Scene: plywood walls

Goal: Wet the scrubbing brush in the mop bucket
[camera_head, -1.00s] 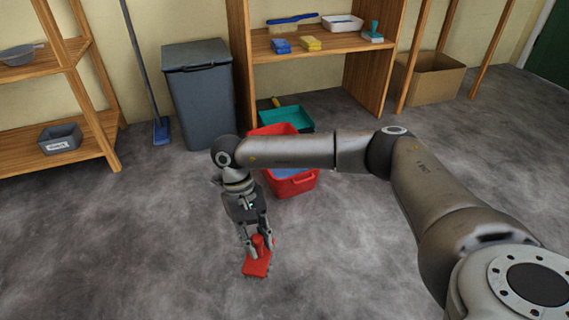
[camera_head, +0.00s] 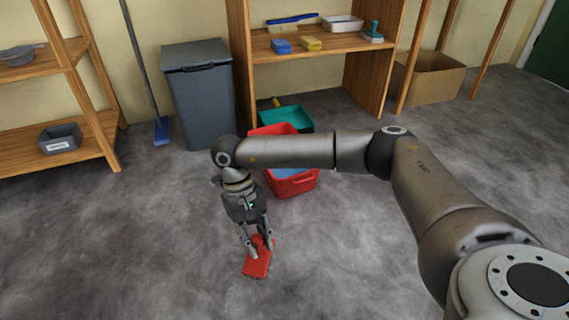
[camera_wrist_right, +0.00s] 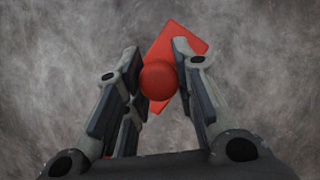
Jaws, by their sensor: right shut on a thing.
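The red scrubbing brush (camera_head: 257,262) is at the lower middle of the head view, in front of the bucket, low over or on the grey floor; I cannot tell whether it touches. My right gripper (camera_head: 258,240) is shut on its round knob, pointing down. In the right wrist view the knob (camera_wrist_right: 158,79) sits between the fingers (camera_wrist_right: 160,80), with the red block (camera_wrist_right: 182,42) of the brush beyond it. The red mop bucket (camera_head: 297,187) with blue water stands behind the gripper, partly hidden by my right forearm. My left gripper is not in view.
A teal dustpan or tray (camera_head: 290,117) lies behind the bucket. A grey bin (camera_head: 200,95) and a blue broom (camera_head: 161,130) stand by the wall. A wooden shelf (camera_head: 330,62) holds brushes and sponges. A cardboard box (camera_head: 432,82) is at right. The floor around the brush is clear.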

